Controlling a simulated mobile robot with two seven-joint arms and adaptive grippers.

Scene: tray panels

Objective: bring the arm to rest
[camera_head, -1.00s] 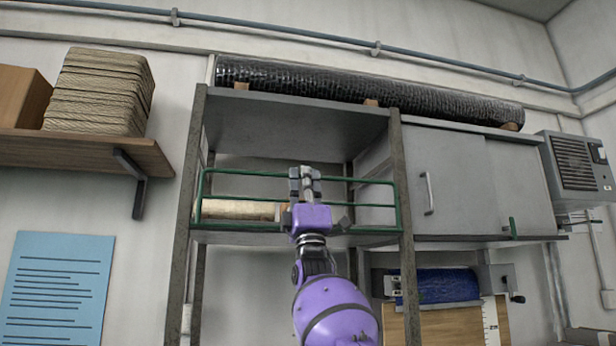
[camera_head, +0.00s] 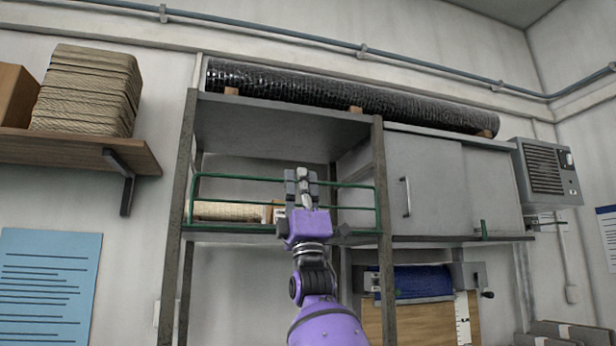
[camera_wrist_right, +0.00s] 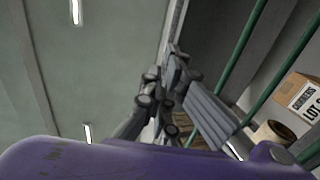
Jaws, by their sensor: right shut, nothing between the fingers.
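My right gripper (camera_head: 301,180) is in the middle of the head view, pointing up, with its purple wrist below it. Its fingers are together and hold nothing. It is in front of the shelf unit's green rail (camera_head: 350,207) in the picture; I cannot tell the exact gap. In the right wrist view the grey fingers (camera_wrist_right: 172,75) show beside the green rail bars. My left gripper is not in view.
Behind the rail lie a beige roll (camera_head: 228,211) and a labelled carton (camera_wrist_right: 297,96). A black roll (camera_head: 350,97) lies on top of the cabinet (camera_head: 450,185). A wooden shelf (camera_head: 60,150) holds stacked pads at left. A blue roll (camera_head: 425,282) sits below.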

